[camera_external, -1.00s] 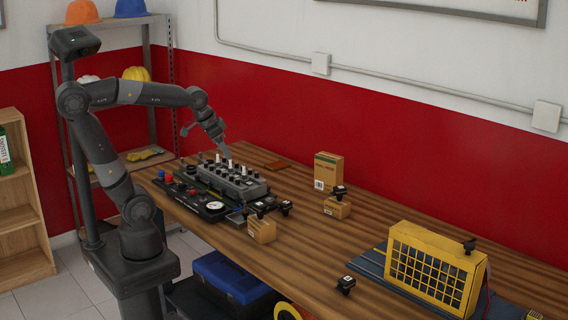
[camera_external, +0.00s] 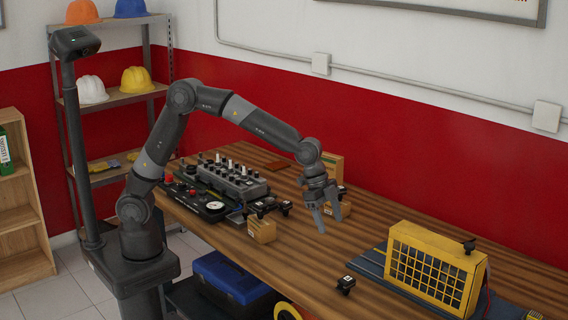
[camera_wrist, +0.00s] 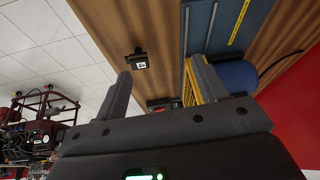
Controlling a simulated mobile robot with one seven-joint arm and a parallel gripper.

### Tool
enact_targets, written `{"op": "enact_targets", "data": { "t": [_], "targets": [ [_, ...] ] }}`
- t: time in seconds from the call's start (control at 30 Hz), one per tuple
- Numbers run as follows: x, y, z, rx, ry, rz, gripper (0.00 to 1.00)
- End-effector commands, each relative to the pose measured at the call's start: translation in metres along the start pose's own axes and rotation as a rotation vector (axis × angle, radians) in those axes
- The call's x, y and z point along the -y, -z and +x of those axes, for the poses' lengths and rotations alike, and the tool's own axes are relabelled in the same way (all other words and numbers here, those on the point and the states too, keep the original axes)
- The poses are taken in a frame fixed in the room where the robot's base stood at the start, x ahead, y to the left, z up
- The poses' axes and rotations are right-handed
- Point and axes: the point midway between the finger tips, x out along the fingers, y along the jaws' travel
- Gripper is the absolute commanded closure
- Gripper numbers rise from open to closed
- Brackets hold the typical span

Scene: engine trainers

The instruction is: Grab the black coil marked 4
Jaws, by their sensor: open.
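A black coil (camera_external: 346,284) with a white label stands alone near the front edge of the table. It also shows in the wrist view (camera_wrist: 140,61), ahead of and between the fingers' directions; its mark is too small to read surely. Other black coils are on the small carton (camera_external: 259,206), beside it (camera_external: 286,207), on a second carton (camera_external: 339,190) and on the yellow grille box (camera_external: 470,243); their marks are unreadable. My gripper (camera_external: 329,226) is open and empty, pointing down over mid-table, behind and left of the lone coil. In the wrist view its fingers (camera_wrist: 160,72) stand apart.
The yellow grille box (camera_external: 432,268) stands on a blue mat (camera_external: 370,263) right of the lone coil. The engine trainer (camera_external: 232,180) fills the table's left part. Cartons (camera_external: 262,230) stand left of my gripper. Bare tabletop (camera_external: 300,262) lies between the cartons and the lone coil.

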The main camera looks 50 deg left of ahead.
Motion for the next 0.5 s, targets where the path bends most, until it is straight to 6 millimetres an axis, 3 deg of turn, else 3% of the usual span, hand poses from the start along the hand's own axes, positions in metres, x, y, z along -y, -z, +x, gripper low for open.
{"op": "enact_targets", "data": {
  "t": [0.03, 0.2, 0.5],
  "targets": [
    [-0.015, 0.015, 0.019, -0.004, -0.030, 0.040, 0.35],
    [-0.047, 0.047, 0.057, -0.020, -0.088, 0.125, 0.35],
    [-0.062, 0.058, 0.085, -0.027, -0.110, 0.157, 0.35]
  ]
}}
